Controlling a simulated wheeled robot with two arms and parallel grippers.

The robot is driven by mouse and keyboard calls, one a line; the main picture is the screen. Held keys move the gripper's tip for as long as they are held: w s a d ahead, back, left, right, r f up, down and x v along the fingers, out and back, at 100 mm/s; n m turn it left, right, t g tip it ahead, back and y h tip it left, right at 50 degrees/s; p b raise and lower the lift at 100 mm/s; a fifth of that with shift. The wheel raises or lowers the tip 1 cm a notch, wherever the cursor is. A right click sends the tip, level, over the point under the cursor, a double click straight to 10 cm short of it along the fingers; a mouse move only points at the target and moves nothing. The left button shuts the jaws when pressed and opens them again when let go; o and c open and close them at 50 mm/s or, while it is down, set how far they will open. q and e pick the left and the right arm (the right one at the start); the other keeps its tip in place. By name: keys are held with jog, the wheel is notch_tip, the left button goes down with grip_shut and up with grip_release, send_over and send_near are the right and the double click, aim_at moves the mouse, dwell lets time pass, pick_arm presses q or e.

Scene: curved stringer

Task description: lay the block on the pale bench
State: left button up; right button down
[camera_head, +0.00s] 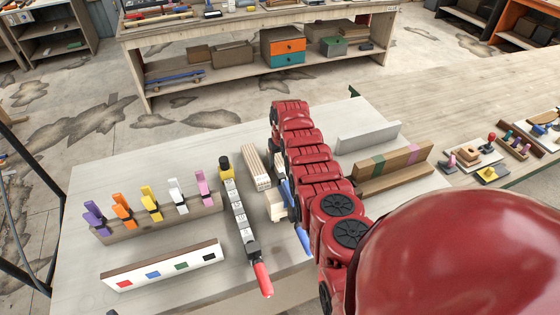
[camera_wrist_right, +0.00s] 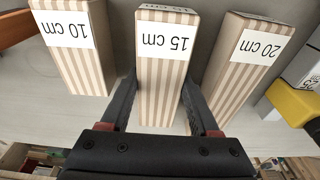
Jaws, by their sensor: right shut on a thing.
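The right wrist view shows three striped blocks with white labels: a "10 cm" block (camera_wrist_right: 80,65) at the left, a "15 cm" block (camera_wrist_right: 160,90) in the middle and a "20 cm" block (camera_wrist_right: 228,85) at the right. My right gripper (camera_wrist_right: 159,80) is shut on the 15 cm block, one dark finger on each side. Whether the block is lifted cannot be told. In the head view, striped blocks (camera_head: 257,167) stand on the pale grey table (camera_head: 90,270), beside my red right arm, which hides the gripper. A pale wooden bench (camera_head: 460,95) extends at the right. My left gripper is not in view.
A clamp bar (camera_head: 240,215) with yellow and red ends lies left of the blocks. A rack of coloured clamps (camera_head: 160,220) and a white strip (camera_head: 163,270) are farther left. The wooden bench's far part is clear.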

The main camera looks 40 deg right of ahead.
aim_at(282, 163)
jog(key=shift+f, duration=0.1)
jog(key=shift+c, duration=0.6)
grip_release()
jog(key=shift+r, duration=0.75)
jog(key=r+b, duration=0.1)
jog(key=r, duration=0.1)
jog(key=s+r+b, duration=0.1)
jog(key=r, duration=0.2)
jog(key=r+b, duration=0.1)
jog(key=r, duration=0.1)
jog(key=shift+s+a+r+b, duration=0.15)
jog(key=shift+s+r+b, duration=0.05)
jog(key=shift+r+b, duration=0.15)
jog(key=shift+s+r+p, duration=0.15)
jog(key=shift+r+p, duration=0.45)
jog(key=shift+r, duration=0.15)
jog(key=shift+s+r+p, duration=0.1)
jog(key=shift+r+p, duration=0.45)
jog(key=shift+r, duration=0.2)
